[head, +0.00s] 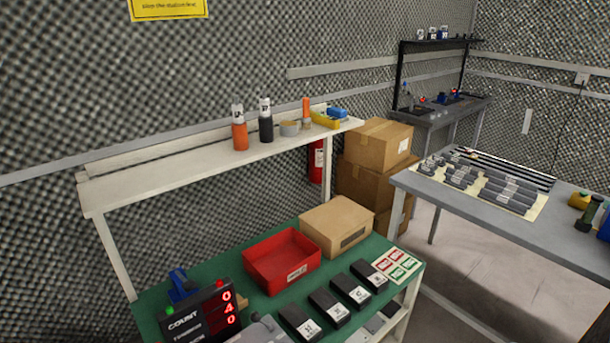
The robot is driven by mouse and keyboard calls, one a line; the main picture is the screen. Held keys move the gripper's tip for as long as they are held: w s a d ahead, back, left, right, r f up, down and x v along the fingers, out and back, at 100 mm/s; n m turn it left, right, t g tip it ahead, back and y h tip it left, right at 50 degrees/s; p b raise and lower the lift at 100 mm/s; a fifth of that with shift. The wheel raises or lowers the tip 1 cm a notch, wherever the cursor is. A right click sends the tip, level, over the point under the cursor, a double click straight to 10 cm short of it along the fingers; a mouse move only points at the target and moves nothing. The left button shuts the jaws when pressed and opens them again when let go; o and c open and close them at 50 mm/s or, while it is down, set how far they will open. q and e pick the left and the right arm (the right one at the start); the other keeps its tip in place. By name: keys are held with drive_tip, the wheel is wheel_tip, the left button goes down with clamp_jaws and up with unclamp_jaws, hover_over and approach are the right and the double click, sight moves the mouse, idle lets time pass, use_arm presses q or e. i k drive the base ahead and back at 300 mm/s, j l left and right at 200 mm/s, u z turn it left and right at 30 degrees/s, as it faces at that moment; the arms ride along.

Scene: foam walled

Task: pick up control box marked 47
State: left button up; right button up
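Several black control boxes lie in a slanting row on the green bench top (205,278), each with a white label. The nearest box (291,316) is at the bottom, followed by a second (324,300), a third (345,285) and the farthest (365,270). The label marks are too small to read surely, so I cannot tell which is 47. Neither of my grippers shows clearly. A grey rounded shape (262,331) at the bottom edge, left of the nearest box, is cut off, and I cannot tell what it is.
A red bin (262,268) and cardboard box (335,224) stand behind the row. A counter display (203,315) stands left. Red and green cards (397,265) lie right. A white shelf (180,172) with bottles overhangs the back. A grey table (500,225) stands at right.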

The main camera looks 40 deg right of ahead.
sight(357, 296)
drive_tip(key=z, duration=1.6)
